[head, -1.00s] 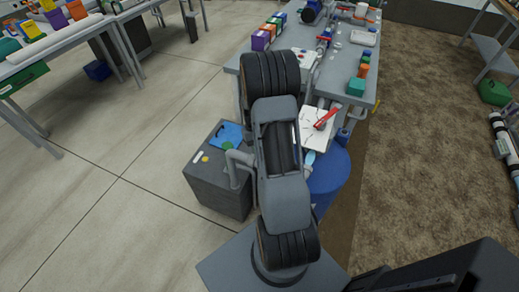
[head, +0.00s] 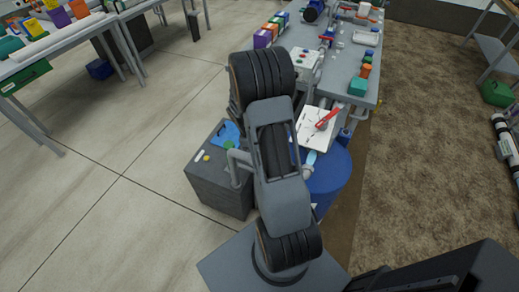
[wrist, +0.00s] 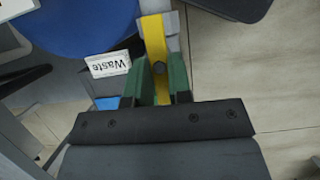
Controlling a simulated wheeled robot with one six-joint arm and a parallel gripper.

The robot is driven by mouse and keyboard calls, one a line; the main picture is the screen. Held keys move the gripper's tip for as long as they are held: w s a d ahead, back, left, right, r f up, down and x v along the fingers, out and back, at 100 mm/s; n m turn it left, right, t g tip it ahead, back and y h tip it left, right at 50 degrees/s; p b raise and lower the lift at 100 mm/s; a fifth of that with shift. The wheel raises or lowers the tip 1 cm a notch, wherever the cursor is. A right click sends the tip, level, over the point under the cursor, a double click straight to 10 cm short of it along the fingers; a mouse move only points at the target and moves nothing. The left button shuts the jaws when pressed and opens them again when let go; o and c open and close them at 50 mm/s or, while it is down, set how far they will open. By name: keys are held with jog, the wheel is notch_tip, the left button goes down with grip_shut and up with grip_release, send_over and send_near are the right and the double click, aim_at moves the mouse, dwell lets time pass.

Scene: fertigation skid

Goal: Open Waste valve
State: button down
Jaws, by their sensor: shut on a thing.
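In the wrist view, the yellow lever handle (wrist: 152,38) of the valve runs down between the two green finger pads of my gripper (wrist: 160,78). My gripper is shut on this lever. A white tag reading "Waste" (wrist: 109,65) sits just left of the lever. The valve body is mostly hidden by the lever and gripper. In the head view my own arm hides the gripper and the yellow lever.
A blue drum (head: 332,183) stands right of my arm, and it also shows in the wrist view (wrist: 78,22). A dark grey box (head: 218,188) stands on the left. Open floor lies left.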

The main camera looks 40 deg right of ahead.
jog(key=shift+n, duration=0.3)
dwell(0.4)
jog(key=c, duration=1)
grip_release()
jog(key=shift+c, duration=0.2)
jog(key=v, duration=1.3)
jog(key=shift+a+r, duration=0.3)
jog(key=shift+r, duration=0.1)
